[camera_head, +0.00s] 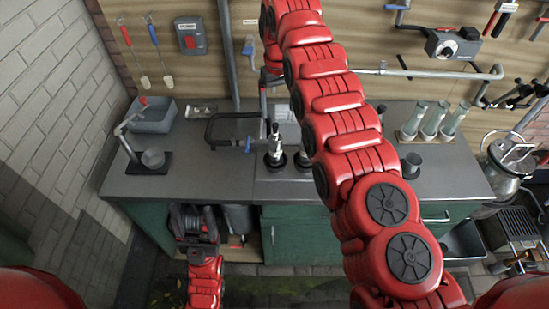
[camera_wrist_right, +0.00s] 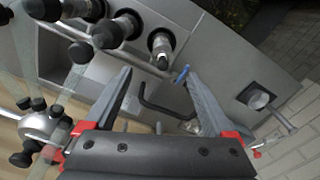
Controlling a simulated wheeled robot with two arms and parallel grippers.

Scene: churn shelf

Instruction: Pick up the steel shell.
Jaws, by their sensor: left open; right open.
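A steel shell (camera_head: 275,148) with a black base stands upright on the grey bench in the head view. A similar one (camera_head: 303,158) stands beside it, partly hidden by my right arm. In the right wrist view, a shell (camera_wrist_right: 163,44) shows just beyond the open fingertips of my right gripper (camera_wrist_right: 158,76), apart from them. More black and steel cups (camera_wrist_right: 118,27) stand in line to its left. In the head view my right gripper is mostly hidden by its arm. My left gripper (camera_head: 193,228) is low before the bench, open and empty.
Glass tubes (camera_head: 432,118) in a rack and a dark cup (camera_head: 411,164) are right. The left bench front is clear.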

